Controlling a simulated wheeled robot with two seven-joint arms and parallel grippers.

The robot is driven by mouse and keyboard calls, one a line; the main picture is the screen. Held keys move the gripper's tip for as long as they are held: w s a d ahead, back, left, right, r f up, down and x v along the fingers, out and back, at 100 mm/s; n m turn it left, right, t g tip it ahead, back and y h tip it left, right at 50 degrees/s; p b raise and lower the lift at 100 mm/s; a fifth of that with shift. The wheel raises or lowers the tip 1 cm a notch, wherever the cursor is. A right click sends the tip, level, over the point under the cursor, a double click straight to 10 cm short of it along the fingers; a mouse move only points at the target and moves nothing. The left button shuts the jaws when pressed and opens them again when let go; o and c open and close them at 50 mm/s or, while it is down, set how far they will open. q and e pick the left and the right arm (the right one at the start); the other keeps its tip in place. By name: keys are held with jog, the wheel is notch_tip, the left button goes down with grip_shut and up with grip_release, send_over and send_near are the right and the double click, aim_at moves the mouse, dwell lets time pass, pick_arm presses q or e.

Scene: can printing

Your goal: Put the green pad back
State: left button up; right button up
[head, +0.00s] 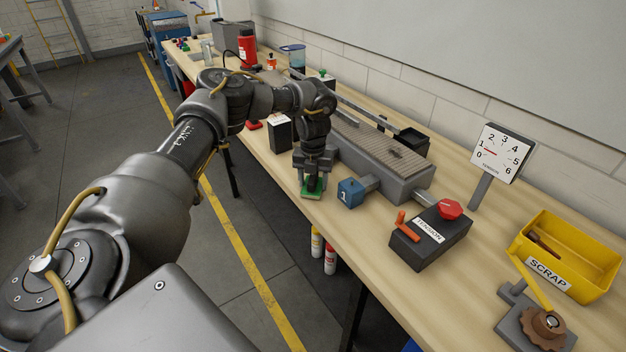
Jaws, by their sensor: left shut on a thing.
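The green pad (311,190) is at the front edge of the wooden bench in the head view, under my left gripper. My left gripper (312,180) points down and is shut on the green pad; its fingers hide part of the pad. I cannot tell whether the pad touches the bench top or hangs just above it. My right gripper is not in view.
A blue block marked 1 (350,192) is close to the right of the pad. The conveyor (378,150) lies behind. A tension box (430,238), a dial (500,152) and a yellow scrap bin (566,262) stand to the right. A black box (280,133) is to the left.

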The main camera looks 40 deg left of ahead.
aim_at(313, 176)
pick_arm(q)
jog(key=shift+f, duration=0.1)
jog(key=o, duration=1)
jog(key=shift+o, duration=0.2)
notch_tip(313, 176, up, 7)
jog(key=shift+w+f+b, duration=0.1)
jog(key=shift+b, duration=0.65)
notch_tip(313, 176, up, 6)
jog(key=shift+f+p, duration=0.25)
jog(key=shift+p, duration=0.05)
jog(key=shift+f, duration=0.1)
